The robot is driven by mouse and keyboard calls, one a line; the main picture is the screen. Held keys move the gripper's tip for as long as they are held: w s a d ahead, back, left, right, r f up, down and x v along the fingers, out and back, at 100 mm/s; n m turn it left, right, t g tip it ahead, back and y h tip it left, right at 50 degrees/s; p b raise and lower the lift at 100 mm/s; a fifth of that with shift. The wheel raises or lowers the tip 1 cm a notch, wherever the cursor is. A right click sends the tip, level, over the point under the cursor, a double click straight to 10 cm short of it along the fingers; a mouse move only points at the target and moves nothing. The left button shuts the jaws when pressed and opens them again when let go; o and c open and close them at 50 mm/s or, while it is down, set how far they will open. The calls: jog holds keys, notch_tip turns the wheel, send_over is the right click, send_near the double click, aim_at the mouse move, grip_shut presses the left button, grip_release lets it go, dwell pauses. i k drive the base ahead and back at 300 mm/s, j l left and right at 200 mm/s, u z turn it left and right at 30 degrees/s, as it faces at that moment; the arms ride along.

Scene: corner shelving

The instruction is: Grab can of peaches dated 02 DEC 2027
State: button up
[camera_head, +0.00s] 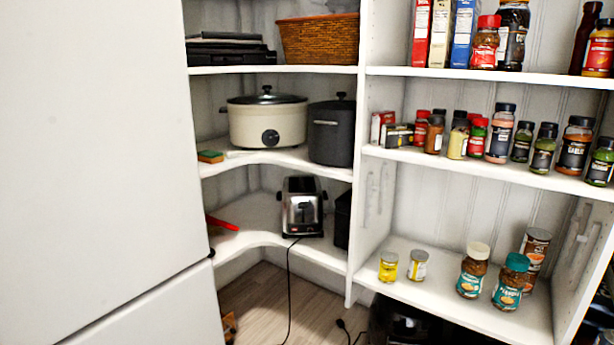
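Two small cans stand upright, side by side and slightly apart, on the lower right shelf (440,285). The left one is a yellow can (388,267). The right one is a can with a pale top and a yellow and whitish label (418,266). No date can be read on either, and I cannot tell which holds peaches. A taller brown can (535,250) stands at the back right of the same shelf, partly behind a jar. My gripper is not in view.
Two jars, one with a cream lid (473,270) and one with a teal lid (511,283), stand right of the small cans. A vertical divider (358,210) is to their left. Spice bottles (500,133) fill the shelf above. A toaster (302,208) stands on the left shelf.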

aim_at(418, 260)
jog(key=i+j+z, duration=0.3)
jog(key=i, duration=0.35)
jog(key=i+j+z, duration=0.35)
jog(key=i+j, duration=0.25)
